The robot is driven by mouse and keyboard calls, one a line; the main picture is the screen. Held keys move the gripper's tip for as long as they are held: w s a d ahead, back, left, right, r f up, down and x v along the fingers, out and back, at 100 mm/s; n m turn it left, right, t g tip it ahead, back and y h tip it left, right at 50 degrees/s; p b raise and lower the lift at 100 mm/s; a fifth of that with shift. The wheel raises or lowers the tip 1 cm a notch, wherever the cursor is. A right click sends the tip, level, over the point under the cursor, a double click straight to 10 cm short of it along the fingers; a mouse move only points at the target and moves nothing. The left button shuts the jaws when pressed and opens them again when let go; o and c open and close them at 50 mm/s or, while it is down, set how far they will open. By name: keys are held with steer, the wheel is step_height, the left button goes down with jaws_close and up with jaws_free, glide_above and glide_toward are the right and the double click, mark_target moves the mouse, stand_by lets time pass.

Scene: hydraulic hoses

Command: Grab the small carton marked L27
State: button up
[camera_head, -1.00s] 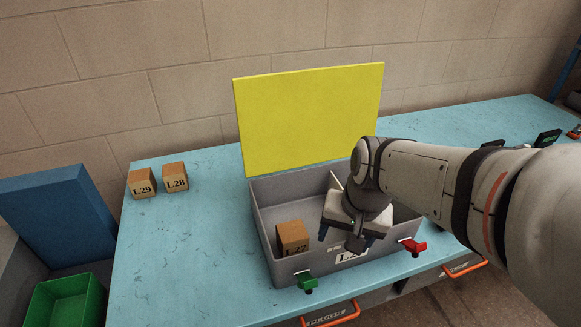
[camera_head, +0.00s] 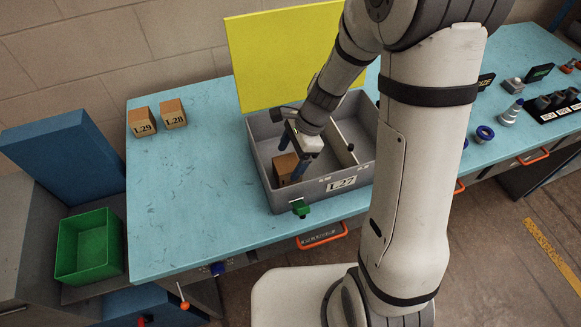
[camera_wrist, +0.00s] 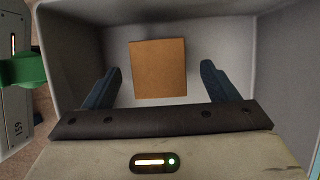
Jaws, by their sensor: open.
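The small carton L27 (camera_head: 285,168) is a brown box in the left compartment of the grey case (camera_head: 262,180). My arm partly covers it in the head view, and its marking is hidden now. In the wrist view the carton (camera_wrist: 158,68) lies on the case floor, its plain top facing the camera. My gripper (camera_head: 291,157) is over that compartment, pointing down. In the wrist view its two blue fingers (camera_wrist: 159,85) are spread wide, one on each side of the carton, with gaps on both sides. Nothing is held.
The case has a raised yellow lid (camera_head: 283,60), a divider (camera_head: 343,140) and a green latch (camera_head: 300,208) in front. Cartons L29 (camera_head: 143,122) and L28 (camera_head: 173,114) stand on the blue bench (camera_head: 180,200). A green bin (camera_head: 90,247) is at lower left.

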mark_target(284, 169)
steer(key=shift+p+x, duration=0.35)
steer(key=shift+x, duration=2.4)
steer(key=shift+w+d, duration=0.1)
steer(key=shift+d, duration=0.1)
steer(key=shift+c, duration=0.3)
steer(key=c, duration=1.1)
